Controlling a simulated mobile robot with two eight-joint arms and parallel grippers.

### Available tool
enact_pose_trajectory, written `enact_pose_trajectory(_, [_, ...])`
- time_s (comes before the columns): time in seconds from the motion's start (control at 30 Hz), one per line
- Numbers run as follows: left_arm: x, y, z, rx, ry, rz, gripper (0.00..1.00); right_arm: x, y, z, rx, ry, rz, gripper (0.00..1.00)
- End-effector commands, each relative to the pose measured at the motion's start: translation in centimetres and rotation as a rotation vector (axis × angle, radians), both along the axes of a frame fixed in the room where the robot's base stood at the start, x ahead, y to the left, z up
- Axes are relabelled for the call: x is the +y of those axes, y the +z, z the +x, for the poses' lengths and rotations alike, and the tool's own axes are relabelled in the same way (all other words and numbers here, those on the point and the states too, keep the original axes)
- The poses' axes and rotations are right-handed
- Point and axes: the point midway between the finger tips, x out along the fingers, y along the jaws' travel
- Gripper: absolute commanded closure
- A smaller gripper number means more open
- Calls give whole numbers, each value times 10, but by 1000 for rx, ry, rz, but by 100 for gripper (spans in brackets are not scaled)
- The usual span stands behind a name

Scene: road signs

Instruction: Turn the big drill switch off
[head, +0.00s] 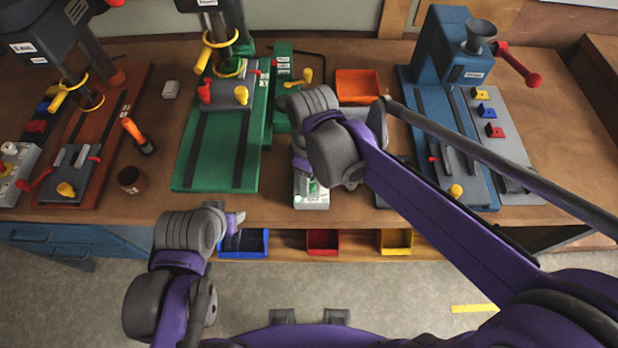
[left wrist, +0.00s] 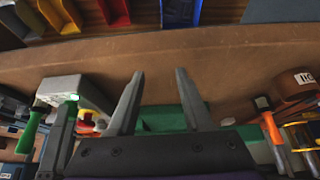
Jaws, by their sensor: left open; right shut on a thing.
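The pale switch box (head: 311,201) stands at the table's front edge, right of the green drill press (head: 190,165). It also shows at the left of the left wrist view (left wrist: 85,87), with a lit green part on it. My right gripper (head: 309,178) reaches down onto this box and seems shut on its switch. The exact contact is hidden by the gripper. My left gripper (head: 236,222) is low, in front of the table edge, left of the box. Its two fingers are apart and empty in the left wrist view (left wrist: 160,102).
A red drill press (head: 118,100) stands left and a blue machine (head: 405,95) right. An orange-handled tool (head: 134,131) and a brown cup (head: 132,181) lie left of the green press. Blue (head: 243,255), red (head: 322,250) and yellow (head: 396,250) bins sit below the tabletop.

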Motion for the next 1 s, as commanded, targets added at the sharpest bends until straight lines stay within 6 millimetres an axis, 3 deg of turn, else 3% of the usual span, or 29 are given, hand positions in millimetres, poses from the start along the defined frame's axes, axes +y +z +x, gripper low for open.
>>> enact_pose_trajectory(1.0, [0,-19,-8,15,0,0,50,-1,0,0,-1,-828,1,100])
